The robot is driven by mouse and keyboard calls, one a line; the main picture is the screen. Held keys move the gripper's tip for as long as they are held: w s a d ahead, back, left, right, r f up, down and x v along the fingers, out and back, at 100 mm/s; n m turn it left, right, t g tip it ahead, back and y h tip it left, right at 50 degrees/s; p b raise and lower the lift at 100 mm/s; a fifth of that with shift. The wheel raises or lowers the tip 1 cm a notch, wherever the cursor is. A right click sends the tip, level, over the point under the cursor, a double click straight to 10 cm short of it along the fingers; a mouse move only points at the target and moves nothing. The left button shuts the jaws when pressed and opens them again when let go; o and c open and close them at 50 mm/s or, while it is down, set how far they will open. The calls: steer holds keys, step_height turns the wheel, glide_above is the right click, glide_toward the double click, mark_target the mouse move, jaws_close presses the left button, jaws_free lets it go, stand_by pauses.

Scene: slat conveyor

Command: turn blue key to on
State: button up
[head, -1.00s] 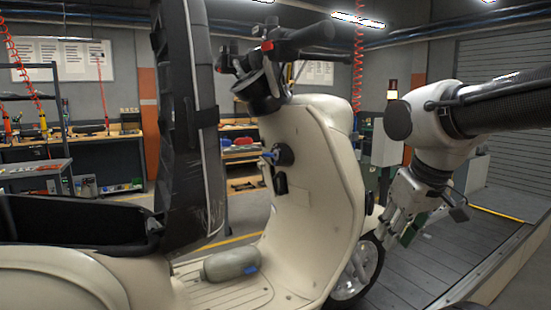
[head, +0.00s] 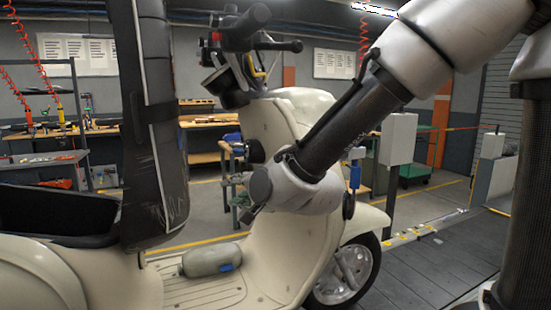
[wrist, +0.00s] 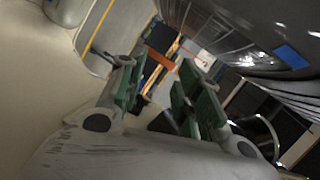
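The blue key (head: 239,149) sticks out of the round dark lock (head: 256,151) on the inner side of the scooter's cream front shield (head: 268,122) in the head view. Its exact angle is too small to tell. My gripper (wrist: 158,82) is open and empty in the wrist view, its two green-padded fingers apart. In the head view my wrist reaches across the shield, and the gripper is mostly hidden beyond it, below and close to the lock. I cannot make out the key in the wrist view.
The scooter's handlebar (head: 250,40) is above the lock. A tall dark padded panel (head: 155,110) stands at the left by the black seat bucket (head: 50,205). A grey canister (head: 207,261) lies on the floorboard. Workbenches stand behind; slatted floor is clear at right.

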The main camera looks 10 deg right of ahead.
mark_target(237, 152)
step_height(237, 152, up, 7)
steer(key=w+d+m+t, duration=0.2)
steer(key=d+m+t, duration=0.1)
steer(key=m+t, duration=0.15)
steer(key=shift+m+g, duration=0.25)
steer(key=shift+m, duration=0.3)
steer(key=x, duration=0.8)
